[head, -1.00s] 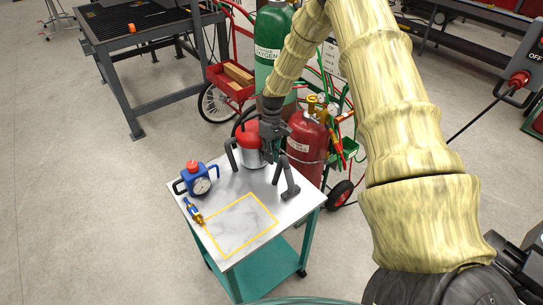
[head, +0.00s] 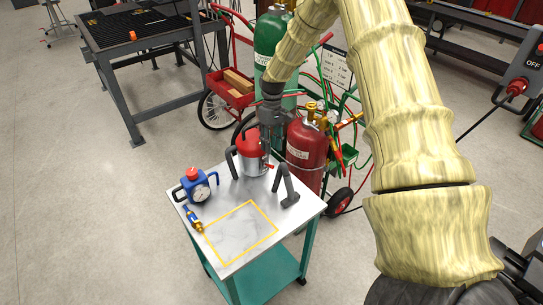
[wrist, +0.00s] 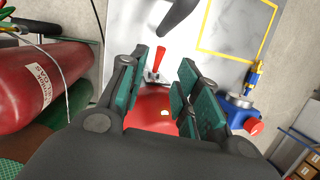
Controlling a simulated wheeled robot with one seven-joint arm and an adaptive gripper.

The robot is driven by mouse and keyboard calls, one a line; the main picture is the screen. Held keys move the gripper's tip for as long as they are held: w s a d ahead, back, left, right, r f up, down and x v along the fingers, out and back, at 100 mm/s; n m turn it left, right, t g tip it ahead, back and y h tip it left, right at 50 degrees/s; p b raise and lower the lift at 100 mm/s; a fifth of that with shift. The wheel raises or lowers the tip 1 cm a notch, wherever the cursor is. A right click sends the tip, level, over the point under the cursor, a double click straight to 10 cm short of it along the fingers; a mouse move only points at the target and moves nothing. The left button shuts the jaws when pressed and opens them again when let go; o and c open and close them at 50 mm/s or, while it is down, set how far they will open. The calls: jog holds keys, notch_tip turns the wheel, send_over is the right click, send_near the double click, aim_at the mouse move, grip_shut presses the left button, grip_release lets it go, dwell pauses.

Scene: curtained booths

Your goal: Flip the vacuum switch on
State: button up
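The vacuum (head: 252,164), a small canister with a red top and silver body, stands at the back of the white cart top (head: 206,243). Its red top (wrist: 155,100) fills the middle of the wrist view. A red switch lever (wrist: 160,56) stands up on a pale plate just beyond it, and a bit of red on the vacuum's right side (head: 269,166) may be the same lever. My gripper (wrist: 163,70) is open and empty, with a teal-padded finger on each side of the lever. No contact with the lever is visible. In the head view my gripper (head: 267,146) points down at the vacuum.
A black hose piece (head: 289,190) stands right of the vacuum. A blue gauge device (head: 199,188) and a brass-and-blue fitting (head: 194,220) lie left. A red gas cylinder (head: 305,155) stands close behind. The yellow-outlined area is clear.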

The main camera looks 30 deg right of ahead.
jog(key=shift+v, duration=2.15)
